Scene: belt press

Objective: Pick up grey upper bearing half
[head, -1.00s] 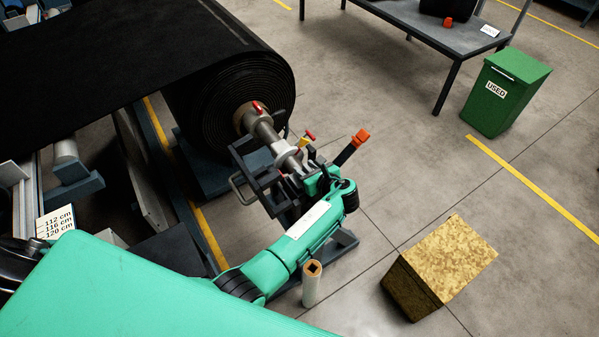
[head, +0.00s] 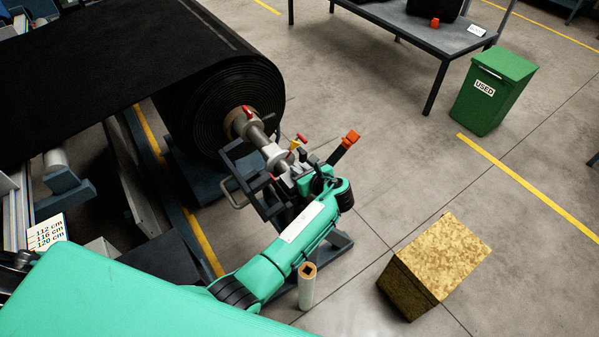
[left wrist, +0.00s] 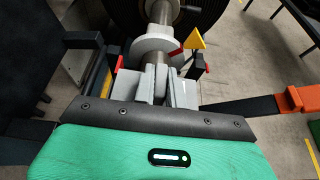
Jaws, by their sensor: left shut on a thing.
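The grey upper bearing half (left wrist: 162,79) is between the two grey fingers of my left gripper (left wrist: 165,90) in the left wrist view; only a narrow part of it shows. My left gripper (head: 293,176) is shut on it at the outer end of the roll's shaft (head: 270,146), by the dark stand. The fingers and wrist hide most of the part in the head view. I cannot tell whether it touches the shaft or stand below. My right gripper is not in view.
A large black belt roll (head: 232,105) sits behind the stand. A yellow piece (left wrist: 194,40) and red handles are close to my gripper. An orange-tipped dark bar (head: 350,138) sticks out right. An upright tube (head: 307,287) and a mottled yellow box (head: 440,255) stand nearer.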

